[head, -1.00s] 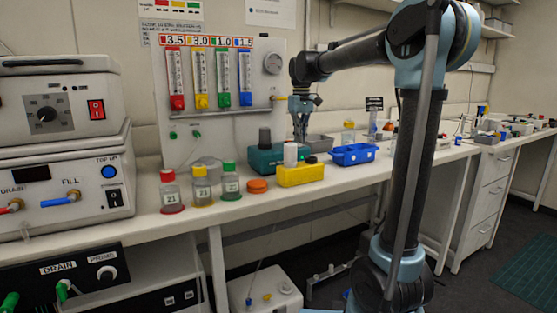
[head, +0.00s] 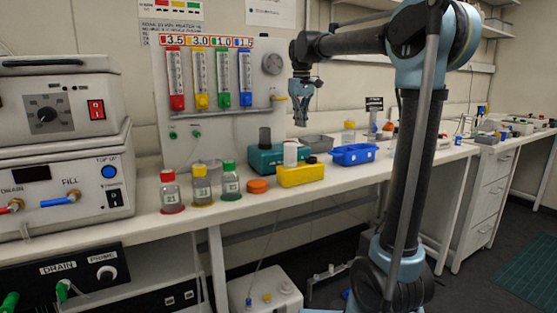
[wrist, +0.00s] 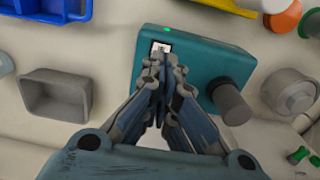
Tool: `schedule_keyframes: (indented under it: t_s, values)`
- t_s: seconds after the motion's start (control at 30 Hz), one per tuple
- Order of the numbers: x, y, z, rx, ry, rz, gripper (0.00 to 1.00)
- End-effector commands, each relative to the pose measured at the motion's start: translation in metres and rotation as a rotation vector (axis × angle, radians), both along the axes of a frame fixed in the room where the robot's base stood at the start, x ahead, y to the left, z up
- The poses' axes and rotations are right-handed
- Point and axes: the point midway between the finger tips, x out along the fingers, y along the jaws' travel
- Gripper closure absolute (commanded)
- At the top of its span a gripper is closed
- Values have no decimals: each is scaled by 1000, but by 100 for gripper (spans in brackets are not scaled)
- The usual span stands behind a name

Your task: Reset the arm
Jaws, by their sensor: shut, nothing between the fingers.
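My gripper (head: 301,120) hangs from my arm, pointing down, above the back of the bench in the head view. In the wrist view my gripper (wrist: 163,70) has its fingers together and nothing between them. Below it is a teal box (head: 262,163) with a dark upright cylinder on top. In the wrist view the teal box (wrist: 215,62) shows a green light and a small white patch beside the fingertips. The fingers hide part of the box. In the head view the gripper is clear of the box.
A yellow rack (head: 300,176), a blue tray (head: 354,154) and a grey bin (head: 318,141) stand near the teal box. Three capped bottles stand left, including a green-capped one (head: 230,183), beside an orange lid (head: 258,186). The flowmeter panel (head: 215,120) stands behind. Air above the bench is open.

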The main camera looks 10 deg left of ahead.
Motion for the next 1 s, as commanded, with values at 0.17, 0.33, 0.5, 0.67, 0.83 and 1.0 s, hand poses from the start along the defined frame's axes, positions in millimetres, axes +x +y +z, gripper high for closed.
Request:
schedule_keyframes:
  t_s: [0.17, 0.33, 0.5, 0.67, 0.83, 1.0]
  values:
    - [0, 0, 1, 0, 0, 0, 100]
    - [-1, -2, 0, 1, -1, -3, 100]
    - [-18, -23, -10, 4, -10, -36, 100]
    - [-50, -58, -31, 12, -30, -98, 100]
    - [-88, -93, -60, 20, -53, -166, 100]
    - [-128, -124, -94, 26, -75, -233, 100]
